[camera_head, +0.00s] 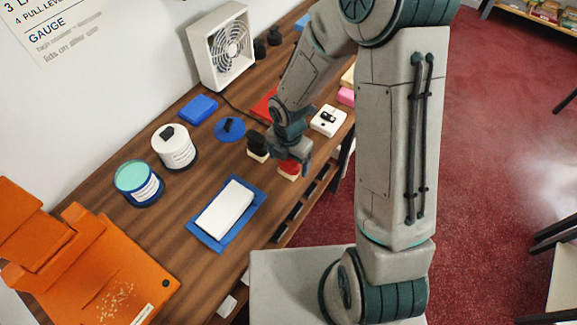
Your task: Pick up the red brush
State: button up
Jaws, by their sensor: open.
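The red brush (289,172), a small block with a red top and a pale lower part, sits near the front edge of the wooden counter. My gripper (291,158) is just above it, pointing down, and hides part of its top. The gripper is open. I cannot tell whether its fingers are beside the brush or still over it. A similar block with a black top (257,146) stands close on the left of the gripper.
A white block on a blue tray (252,228), a white can (174,147), a teal-topped can (138,184) and an orange case (95,270) stand to the left. A white device (328,120) and a pink block (346,96) are close behind. A white fan (222,48) stands at the wall.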

jog(key=c, duration=1.1)
jog(key=shift+o, duration=0.2)
jog(key=shift+r, duration=0.15)
jog(key=shift+r, duration=0.65)
notch_tip(320, 180, up, 3)
jog(key=shift+w+f, duration=0.1)
jog(key=shift+f, duration=0.05)
jog(key=w+d+r, duration=0.4)
jog(key=d+r, duration=0.2)
jog(key=d, duration=0.4)
jog(key=shift+w+d+r, duration=0.3)
jog(key=shift+w+r, duration=0.1)
